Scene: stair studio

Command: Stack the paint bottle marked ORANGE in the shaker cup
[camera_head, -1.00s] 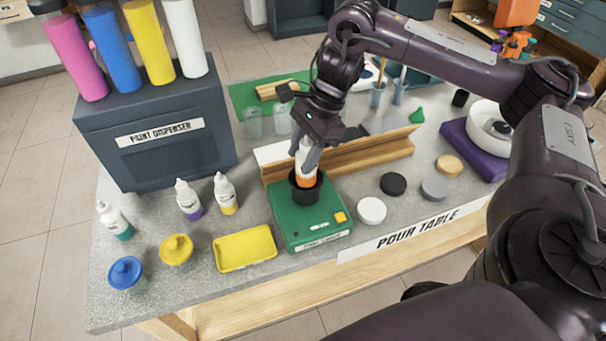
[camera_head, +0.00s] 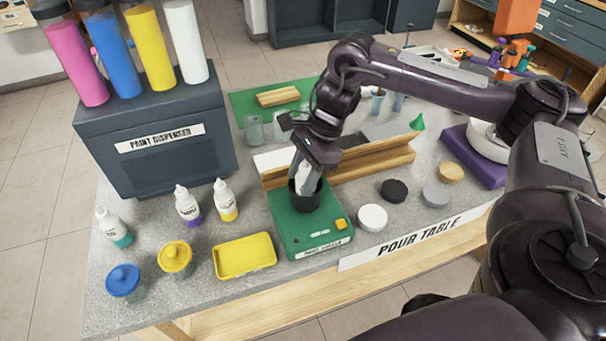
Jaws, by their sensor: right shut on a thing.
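The black shaker cup (camera_head: 304,201) stands on the green shaker base (camera_head: 311,229) near the middle of the pour table. My right gripper (camera_head: 308,181) points down into the cup's mouth and is shut on the orange paint bottle (camera_head: 303,172). Only a white upper part of the bottle shows between the fingers; its orange part is hidden inside the cup. I cannot tell whether the bottle touches the cup's bottom. My left gripper is not in view.
A wooden rail (camera_head: 375,163) runs close behind the cup. Purple (camera_head: 187,206), yellow (camera_head: 225,200) and teal (camera_head: 113,227) bottles stand left. A yellow tray (camera_head: 245,256), two lidded jars (camera_head: 125,283) and several round discs (camera_head: 372,218) lie around. The dark paint dispenser (camera_head: 155,135) stands back left.

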